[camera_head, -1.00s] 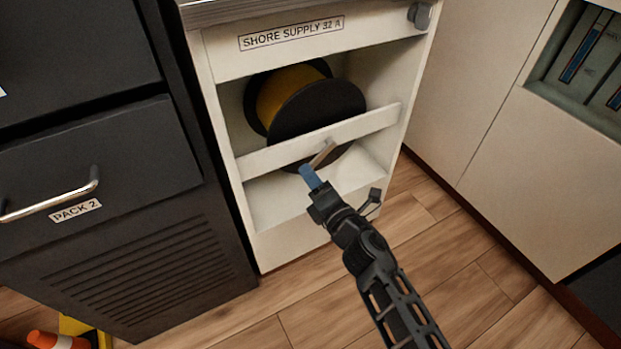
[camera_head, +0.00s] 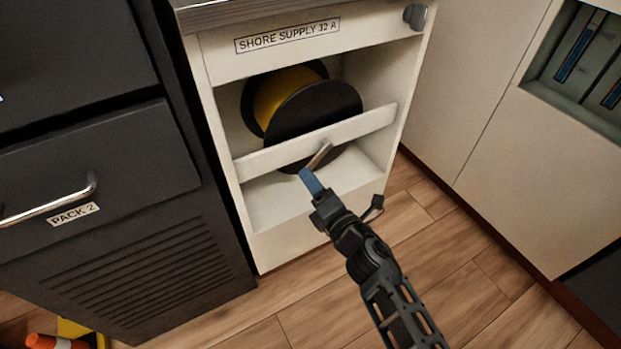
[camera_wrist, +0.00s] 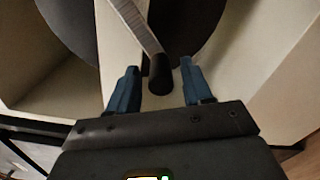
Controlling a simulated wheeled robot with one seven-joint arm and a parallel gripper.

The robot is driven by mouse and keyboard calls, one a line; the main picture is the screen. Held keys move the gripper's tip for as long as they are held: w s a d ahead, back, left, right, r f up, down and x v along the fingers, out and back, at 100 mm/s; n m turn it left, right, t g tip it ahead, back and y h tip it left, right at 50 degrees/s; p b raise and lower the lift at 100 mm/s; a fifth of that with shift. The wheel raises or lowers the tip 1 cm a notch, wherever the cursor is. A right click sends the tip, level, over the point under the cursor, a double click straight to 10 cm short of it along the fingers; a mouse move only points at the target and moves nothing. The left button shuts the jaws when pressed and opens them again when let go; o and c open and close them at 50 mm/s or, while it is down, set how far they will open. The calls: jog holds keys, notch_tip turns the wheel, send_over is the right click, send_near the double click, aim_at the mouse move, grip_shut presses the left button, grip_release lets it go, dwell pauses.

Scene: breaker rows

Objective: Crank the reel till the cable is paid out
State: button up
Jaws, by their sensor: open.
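The cable reel (camera_head: 312,112) sits in the white shore supply cabinet, with black flanges and yellow cable (camera_head: 285,90) wound on it. A white bar (camera_head: 350,130) crosses in front of the reel. A metal crank arm (camera_head: 320,154) lies in front of the bar; in the wrist view it ends in a dark knob (camera_wrist: 160,75). My gripper (camera_head: 307,176) is at the crank's lower end. In the wrist view its blue fingers (camera_wrist: 158,85) stand open on either side of the knob, with gaps showing, most clearly on the right. The head view hides the knob behind the fingers.
A dark drawer unit (camera_head: 100,160) labelled PACK 2, with a metal handle (camera_head: 50,205), stands at the left. A pale panel (camera_head: 530,170) stands at the right. Wood floor (camera_head: 290,310) is open in front.

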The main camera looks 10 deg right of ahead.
jog(key=p+v, duration=0.1)
jog(key=v, duration=0.5)
jog(key=shift+s, duration=0.1)
jog(key=w+m, duration=0.2)
jog(key=m, duration=0.5)
jog(key=w+a+m+b, duration=0.1)
jog(key=w+m, duration=0.1)
jog(key=m, duration=0.5)
jog(key=w+m, duration=0.2)
jog(key=m, duration=0.5)
jog(key=shift+a+f, duration=0.15)
jog(key=shift+a, duration=0.15)
jog(key=shift+c, duration=0.3)
grip_shut()
